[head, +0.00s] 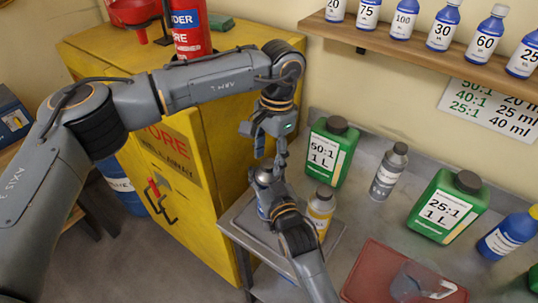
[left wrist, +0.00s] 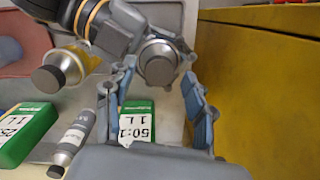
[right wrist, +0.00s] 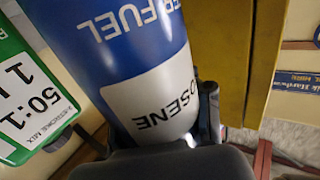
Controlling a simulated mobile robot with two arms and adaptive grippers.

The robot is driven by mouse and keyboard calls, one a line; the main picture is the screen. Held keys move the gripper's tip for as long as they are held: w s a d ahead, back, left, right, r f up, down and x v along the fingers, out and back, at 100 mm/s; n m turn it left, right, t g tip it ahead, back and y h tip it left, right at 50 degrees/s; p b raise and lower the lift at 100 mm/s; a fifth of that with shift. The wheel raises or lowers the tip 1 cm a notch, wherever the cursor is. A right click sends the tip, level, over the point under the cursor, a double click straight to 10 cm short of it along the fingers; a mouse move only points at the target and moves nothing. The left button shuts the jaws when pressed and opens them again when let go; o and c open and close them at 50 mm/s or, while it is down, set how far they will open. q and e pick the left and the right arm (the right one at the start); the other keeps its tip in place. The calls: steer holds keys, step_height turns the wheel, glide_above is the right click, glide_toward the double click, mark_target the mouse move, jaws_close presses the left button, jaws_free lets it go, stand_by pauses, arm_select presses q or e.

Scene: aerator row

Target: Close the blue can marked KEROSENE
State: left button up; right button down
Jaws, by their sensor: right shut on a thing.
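The blue can marked KEROSENE (right wrist: 150,85) fills the middle of the right wrist view, its white band and lettering upside down. My right gripper (right wrist: 155,125) is shut on its body. In the head view the can (head: 264,209) stands upright over the grey tray, mostly hidden by my right arm. Its silver shoulder and round grey top (left wrist: 158,68) show in the left wrist view. I cannot tell whether that top is a seated cap. My left gripper (head: 270,160) points down just above the can. Its fingers (left wrist: 159,72) are open, one on each side of the top.
A yellow bottle (head: 321,210) stands close beside the can on the tray (head: 338,228). A green 50:1 jug (head: 331,152) and a grey bottle (head: 389,172) stand behind. The yellow cabinet (head: 225,150) rises close on the left. A red mat (head: 372,270) lies right.

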arm_select(q)
steer(key=shift+s+r, duration=0.1)
steer(key=shift+r, duration=2.15)
steer(key=shift+c, duration=0.2)
